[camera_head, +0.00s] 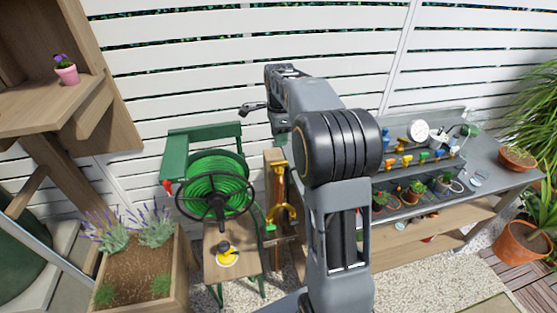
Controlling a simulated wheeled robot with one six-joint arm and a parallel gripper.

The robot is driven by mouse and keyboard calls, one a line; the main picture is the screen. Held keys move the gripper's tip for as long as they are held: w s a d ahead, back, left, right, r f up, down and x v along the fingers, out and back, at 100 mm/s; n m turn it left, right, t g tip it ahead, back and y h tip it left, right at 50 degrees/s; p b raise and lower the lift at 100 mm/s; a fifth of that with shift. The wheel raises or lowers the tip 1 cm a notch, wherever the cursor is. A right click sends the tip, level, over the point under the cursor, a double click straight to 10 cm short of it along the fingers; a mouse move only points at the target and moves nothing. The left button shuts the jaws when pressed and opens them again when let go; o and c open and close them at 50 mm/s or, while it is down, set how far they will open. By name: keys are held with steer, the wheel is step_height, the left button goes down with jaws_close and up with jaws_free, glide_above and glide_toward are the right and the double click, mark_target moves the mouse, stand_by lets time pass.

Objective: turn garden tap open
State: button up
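A wooden post (271,200) stands against the white fence, right of the green hose reel. A brass-yellow fitting (284,213) shows on its front, partly beside my arm. It looks like the garden tap or a hose hanging from it; its handle and open or closed state are too small to tell. My arm rises in front of the post's right side. What looks like my gripper (250,107) shows small and dark at the upper left of the arm, above and left of the post, apart from the fitting. Its fingers are too small to read, and I see nothing held.
A green hose reel (215,187) stands left of the post, with a small wooden stool (249,267) before it bearing a yellow-and-black item (227,256). A lavender planter (142,279) is at left. A grey potting bench (490,181) with pots and tools is at right.

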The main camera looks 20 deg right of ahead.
mark_target(279, 162)
step_height(279, 162, down, 11)
steer(key=shift+r+p, duration=0.2)
steer(key=shift+p, duration=0.35)
jaws_close()
